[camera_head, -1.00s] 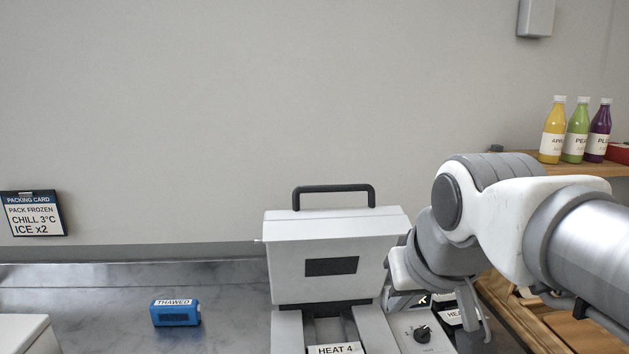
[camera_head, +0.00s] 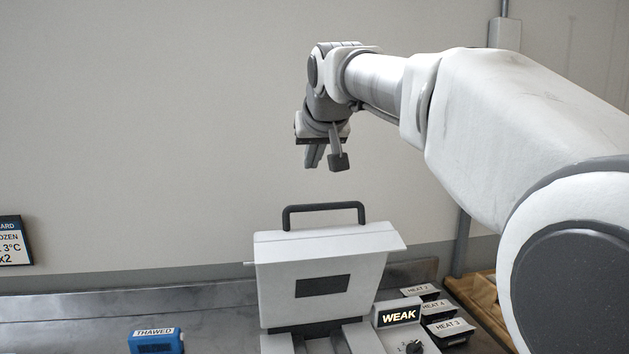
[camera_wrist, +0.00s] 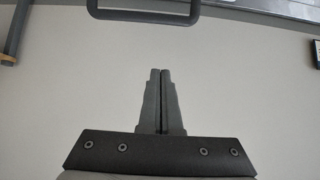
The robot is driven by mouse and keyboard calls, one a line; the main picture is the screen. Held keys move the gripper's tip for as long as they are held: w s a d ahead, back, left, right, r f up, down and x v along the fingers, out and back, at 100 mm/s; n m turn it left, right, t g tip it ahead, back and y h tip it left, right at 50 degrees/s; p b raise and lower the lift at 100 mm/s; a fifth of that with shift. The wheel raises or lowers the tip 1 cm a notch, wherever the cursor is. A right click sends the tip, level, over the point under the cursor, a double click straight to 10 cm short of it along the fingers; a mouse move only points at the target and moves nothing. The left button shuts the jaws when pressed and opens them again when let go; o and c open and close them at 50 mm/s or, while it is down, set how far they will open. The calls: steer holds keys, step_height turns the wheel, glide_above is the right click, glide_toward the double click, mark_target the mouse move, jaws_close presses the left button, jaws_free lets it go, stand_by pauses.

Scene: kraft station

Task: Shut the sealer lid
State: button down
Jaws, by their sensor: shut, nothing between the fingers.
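The sealer lid (camera_head: 325,262) is a white panel with a dark window and stands raised on the sealer. Its dark bar handle (camera_head: 323,208) is along the top edge. My gripper (camera_head: 313,165) is above the handle in the head view, with wall behind it. In the wrist view my gripper (camera_wrist: 161,72) has its two fingers pressed together with nothing between them. The handle (camera_wrist: 145,12) also shows at the top of the wrist view, apart from the fingertips. The sealer's display (camera_head: 399,316) reads WEAK, with a dial (camera_head: 413,346) below it.
A blue THAWED pack (camera_head: 155,341) lies on the metal counter (camera_head: 90,305) left of the sealer. Several HEAT-labelled blocks, one of them HEAT 3 (camera_head: 448,325), sit to its right. A card (camera_head: 12,240) is on the wall at left.

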mark_target(310, 205)
steer(key=shift+w+a+f+p, duration=0.1)
steer(key=shift+w+f, duration=0.5)
steer(key=shift+f, duration=0.75)
steer(key=shift+w+a+f+p, duration=0.15)
steer(key=shift+w+f, duration=0.45)
steer(key=shift+f, duration=0.7)
steer(key=shift+w+a+f+p, duration=0.1)
steer(key=shift+w+f, duration=0.5)
steer(key=shift+f, duration=0.75)
steer(key=shift+s+f+b, duration=0.1)
steer(key=shift+f+b, duration=0.1)
steer(key=shift+b, duration=0.1)
